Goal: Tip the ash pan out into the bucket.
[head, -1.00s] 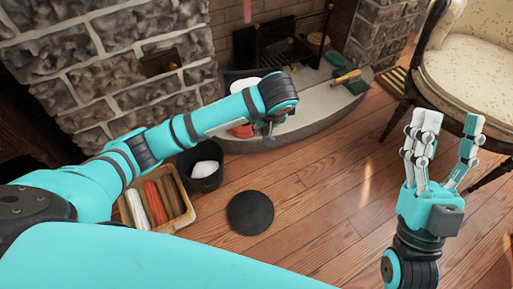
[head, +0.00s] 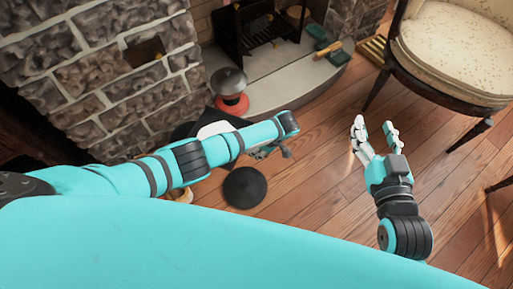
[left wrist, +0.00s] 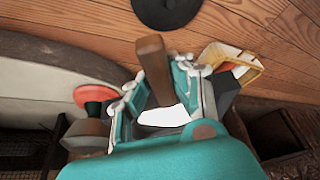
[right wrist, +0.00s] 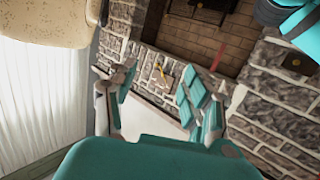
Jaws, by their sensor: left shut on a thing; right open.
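My left gripper (head: 268,150) is shut on a brown wooden handle (left wrist: 152,68), which looks like the ash pan's. In the head view a dark angular shape (head: 183,131) with a white patch (head: 214,130) shows behind my left forearm; it looks like the pan with pale ash, partly hidden. White also shows under the fingers in the left wrist view. The bucket is not clearly visible now; my left arm covers that area. A round black disc (head: 248,187), perhaps the lid, lies on the floor. My right gripper (head: 375,130) is open and empty, right of the disc.
A red pot-like object with a grey dome (head: 231,103) stands by the hearth edge. A brush with a wooden handle (head: 328,50) lies on the hearth (head: 285,65). A crate (left wrist: 245,62) is near the left gripper. A chair (head: 450,60) stands right.

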